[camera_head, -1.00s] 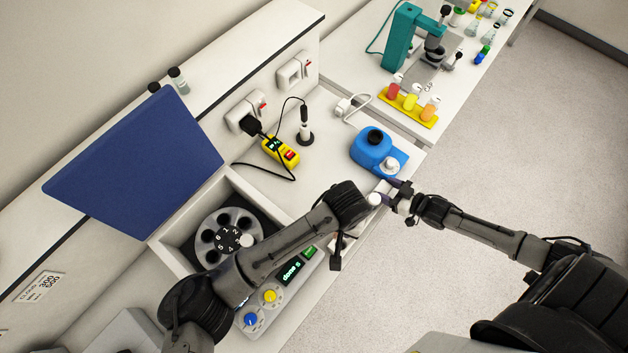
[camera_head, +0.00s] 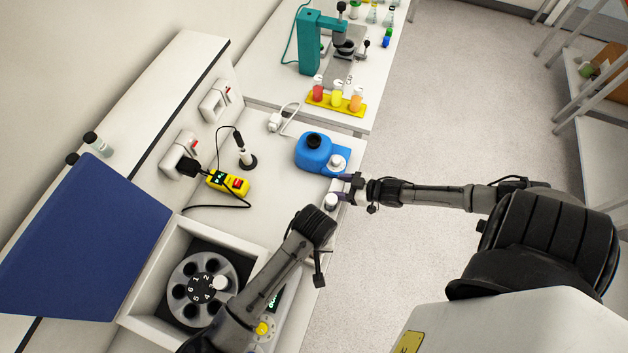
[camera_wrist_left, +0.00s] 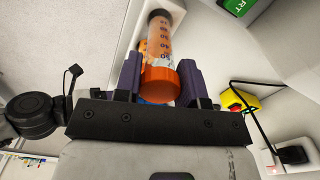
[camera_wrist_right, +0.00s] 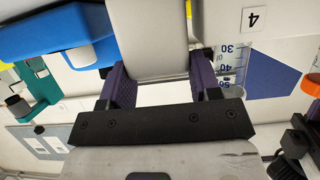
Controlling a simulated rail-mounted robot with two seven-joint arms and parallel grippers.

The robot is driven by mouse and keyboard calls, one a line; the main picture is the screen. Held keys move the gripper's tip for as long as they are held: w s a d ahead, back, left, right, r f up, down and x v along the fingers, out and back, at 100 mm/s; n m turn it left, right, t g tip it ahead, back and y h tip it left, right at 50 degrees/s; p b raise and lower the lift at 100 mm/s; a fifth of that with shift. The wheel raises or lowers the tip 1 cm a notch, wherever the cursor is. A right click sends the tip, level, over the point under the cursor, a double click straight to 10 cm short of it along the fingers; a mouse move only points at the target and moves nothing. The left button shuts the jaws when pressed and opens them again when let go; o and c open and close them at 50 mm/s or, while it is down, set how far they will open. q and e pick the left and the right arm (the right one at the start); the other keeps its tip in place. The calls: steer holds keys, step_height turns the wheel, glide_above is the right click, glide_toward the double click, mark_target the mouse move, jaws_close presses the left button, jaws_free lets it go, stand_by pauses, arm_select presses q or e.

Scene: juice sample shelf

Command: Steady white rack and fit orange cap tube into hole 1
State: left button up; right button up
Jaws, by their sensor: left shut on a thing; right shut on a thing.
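My left gripper (camera_wrist_left: 158,88) is shut on the orange cap tube (camera_wrist_left: 160,50) in the left wrist view. The orange cap lies between its purple fingers, and the tube's marked body points away from the gripper. In the head view my left wrist hides these fingers. My right gripper (camera_head: 344,188) is at the bench's front edge. In the right wrist view its fingers (camera_wrist_right: 160,85) are shut on a pale block, apparently the white rack (camera_wrist_right: 152,35). A label "4" and a clear graduated tube (camera_wrist_right: 229,62) show beside it. Hole 1 cannot be made out.
A blue container (camera_head: 315,151) stands just behind the right gripper. A white-capped item (camera_head: 331,201) is beside that gripper. A numbered rotor (camera_head: 196,318) sits in a recess at lower left. A yellow meter (camera_head: 228,183) and its cable lie on the bench.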

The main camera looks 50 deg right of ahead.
arm_select(q)
steer(key=shift+f, duration=2.6)
stand_by(1.0)
steer(key=o, duration=1)
step_height(320, 180, up, 12)
steer(key=shift+r, duration=0.1)
